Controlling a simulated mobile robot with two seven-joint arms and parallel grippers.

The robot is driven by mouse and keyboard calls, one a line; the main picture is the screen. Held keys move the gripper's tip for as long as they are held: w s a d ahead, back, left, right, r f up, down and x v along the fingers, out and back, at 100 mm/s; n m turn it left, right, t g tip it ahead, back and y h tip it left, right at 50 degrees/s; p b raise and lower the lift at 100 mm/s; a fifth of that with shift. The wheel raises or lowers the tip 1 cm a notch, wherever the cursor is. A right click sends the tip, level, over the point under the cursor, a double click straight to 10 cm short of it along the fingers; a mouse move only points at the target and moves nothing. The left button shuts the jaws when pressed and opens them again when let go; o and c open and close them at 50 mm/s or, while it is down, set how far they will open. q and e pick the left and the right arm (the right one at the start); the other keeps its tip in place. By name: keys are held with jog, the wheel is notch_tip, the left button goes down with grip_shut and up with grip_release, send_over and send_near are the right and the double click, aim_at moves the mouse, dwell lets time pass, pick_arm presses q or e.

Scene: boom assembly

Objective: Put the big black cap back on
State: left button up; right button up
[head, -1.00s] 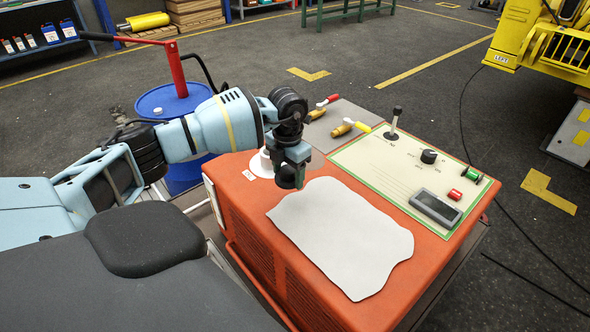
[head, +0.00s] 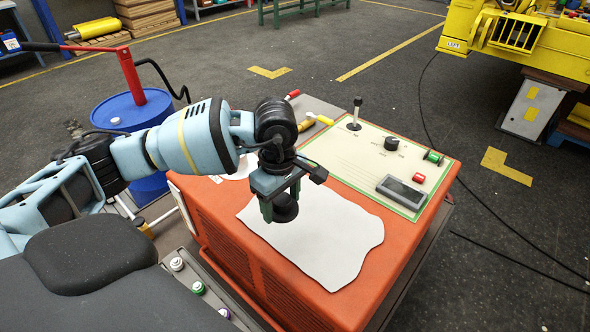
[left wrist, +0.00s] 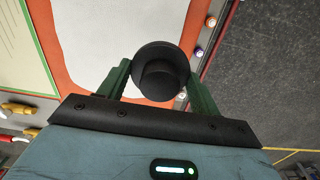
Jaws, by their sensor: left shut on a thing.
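The big black cap (head: 286,209) is held in my left gripper (head: 282,197), above the pale cloth (head: 330,250) on the orange unit. In the left wrist view the round cap (left wrist: 160,72) sits between the two green fingers of the left gripper (left wrist: 160,88), with a smaller round step on its face. A white round patch (head: 238,168) on the orange unit's top shows partly behind my left gripper. The place where the cap belongs cannot be made out clearly. My right gripper is not in view.
The orange unit (head: 215,225) carries a control panel (head: 385,165) with a lever, knob, buttons and display. Brass valves with red and yellow handles (head: 318,118) are behind my gripper. A blue drum (head: 130,115) with a red pump stands at left. Small round caps (head: 198,288) lie at the lower left.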

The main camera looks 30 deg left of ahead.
pick_arm(q)
jog(key=s+d+r+m, duration=0.2)
jog(key=s+d+m, duration=0.5)
jog(key=m, duration=0.9)
jog(key=s, duration=0.2)
jog(key=shift+s+r, duration=0.2)
jog(key=shift+s, duration=0.2)
jog(key=shift+s+a, duration=0.1)
jog(key=shift+s, duration=0.05)
